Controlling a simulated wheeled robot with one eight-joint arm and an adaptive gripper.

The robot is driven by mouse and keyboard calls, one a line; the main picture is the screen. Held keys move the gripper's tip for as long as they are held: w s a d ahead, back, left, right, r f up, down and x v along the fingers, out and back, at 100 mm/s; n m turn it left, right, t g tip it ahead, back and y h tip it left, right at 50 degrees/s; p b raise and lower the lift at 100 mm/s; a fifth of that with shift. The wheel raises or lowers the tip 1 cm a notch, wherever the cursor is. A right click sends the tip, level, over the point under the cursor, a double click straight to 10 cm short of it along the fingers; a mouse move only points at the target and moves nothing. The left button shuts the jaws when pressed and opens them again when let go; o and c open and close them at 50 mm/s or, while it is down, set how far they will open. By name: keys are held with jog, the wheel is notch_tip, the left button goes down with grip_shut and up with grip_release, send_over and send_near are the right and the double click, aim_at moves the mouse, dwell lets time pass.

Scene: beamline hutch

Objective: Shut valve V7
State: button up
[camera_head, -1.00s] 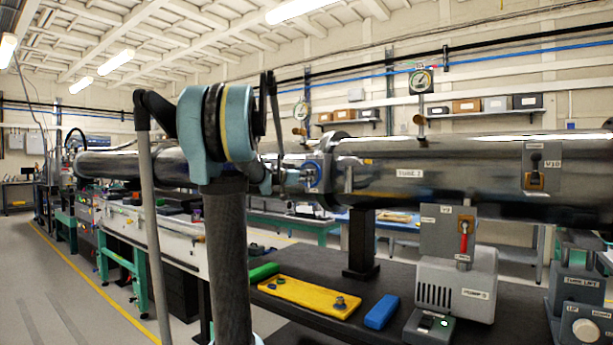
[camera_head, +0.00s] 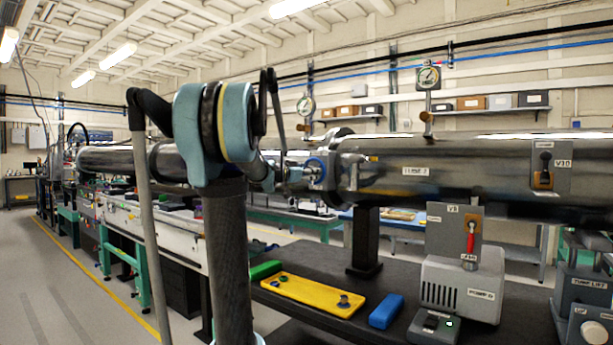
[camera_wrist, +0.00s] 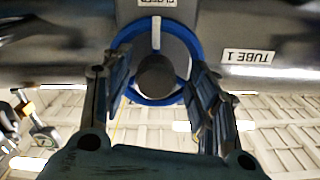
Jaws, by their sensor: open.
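A round blue-rimmed handwheel (camera_head: 316,168) sits on the side of the big metal tube in the head view, partly hidden by my gripper. In the wrist view the blue rim (camera_wrist: 152,100) has a white mark at its top and a dark round hub (camera_wrist: 157,76) in front of it. A partly cut-off, upside-down label (camera_wrist: 157,3) above it seems to read CLOSED. No V7 label is legible. My gripper (camera_wrist: 158,70) is open, with one finger on each side of the hub; I cannot tell whether they touch the wheel. In the head view my gripper (camera_head: 292,174) is beside the wheel.
The tube (camera_head: 460,165) runs across the view. A pump box (camera_head: 462,288) with a red-handled valve (camera_head: 471,240) stands on the dark bench below, near a yellow plate (camera_head: 312,294) and a blue block (camera_head: 385,311). Valve V10 (camera_head: 544,165) is at right. Floor at left is clear.

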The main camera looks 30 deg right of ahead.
jog(key=v, duration=1.1)
jog(key=shift+a, duration=0.45)
jog(key=shift+f, duration=0.1)
